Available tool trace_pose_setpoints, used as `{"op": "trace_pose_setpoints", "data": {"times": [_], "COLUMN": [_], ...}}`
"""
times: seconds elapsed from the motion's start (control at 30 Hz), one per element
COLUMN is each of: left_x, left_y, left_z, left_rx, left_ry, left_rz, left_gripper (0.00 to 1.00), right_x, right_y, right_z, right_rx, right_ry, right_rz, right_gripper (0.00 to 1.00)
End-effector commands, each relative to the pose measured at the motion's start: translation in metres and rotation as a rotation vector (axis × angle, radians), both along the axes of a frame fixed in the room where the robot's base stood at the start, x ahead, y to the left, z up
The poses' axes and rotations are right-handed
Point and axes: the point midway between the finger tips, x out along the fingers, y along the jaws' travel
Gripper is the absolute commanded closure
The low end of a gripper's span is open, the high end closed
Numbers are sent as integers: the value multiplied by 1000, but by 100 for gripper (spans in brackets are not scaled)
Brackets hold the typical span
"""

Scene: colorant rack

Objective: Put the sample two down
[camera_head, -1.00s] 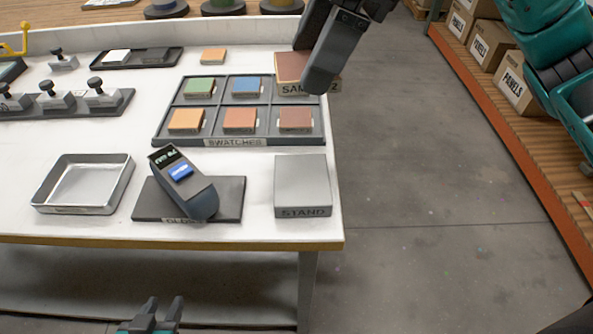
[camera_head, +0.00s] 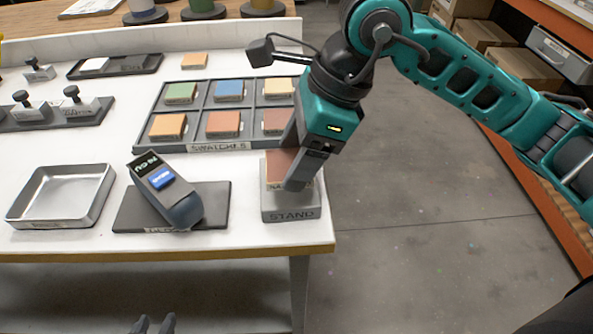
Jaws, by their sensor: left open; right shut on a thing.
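Sample two (camera_head: 278,166), a reddish-brown tile on a pale labelled block, is in my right gripper (camera_head: 296,182) at the grey stand (camera_head: 291,212) near the table's front right corner. It is directly over the stand's top and looks to be resting on it or just above it. My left gripper (camera_head: 153,324) is open and empty at the bottom edge, in front of the table and away from the stand.
A dark gauge (camera_head: 170,193) on a black base (camera_head: 217,205) stands left of the stand. A metal tray (camera_head: 97,200) is further left. The swatch rack (camera_head: 146,142) with several coloured tiles lies behind. The table edge is close on the right.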

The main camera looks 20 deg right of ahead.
Motion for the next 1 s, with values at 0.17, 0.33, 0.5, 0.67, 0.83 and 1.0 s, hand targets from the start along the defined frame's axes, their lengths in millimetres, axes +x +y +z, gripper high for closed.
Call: {"op": "trace_pose_setpoints", "data": {"times": [0.17,0.33,0.5,0.67,0.83,1.0], "left_x": [0,1,2,3,4,4], "left_y": [0,0,0,-1,-1,-1], "left_z": [-3,-3,-2,-6,-4,-3], "left_rx": [0,0,0,-1,-2,-2], "left_ry": [0,-2,-5,-4,-5,-6], "left_rz": [0,0,-1,-1,-1,-2], "left_gripper": [57,57,57,57,57,57], "right_x": [-1,-1,0,0,0,0], "right_y": [-1,0,0,0,0,0], "right_z": [-27,-40,-39,-43,-42,-42], "right_rx": [-1,-2,-1,-1,-1,-1], "right_ry": [6,1,1,1,1,1], "right_rz": [-1,1,1,1,0,1], "right_gripper": [62,62,62,31,15,7]}}
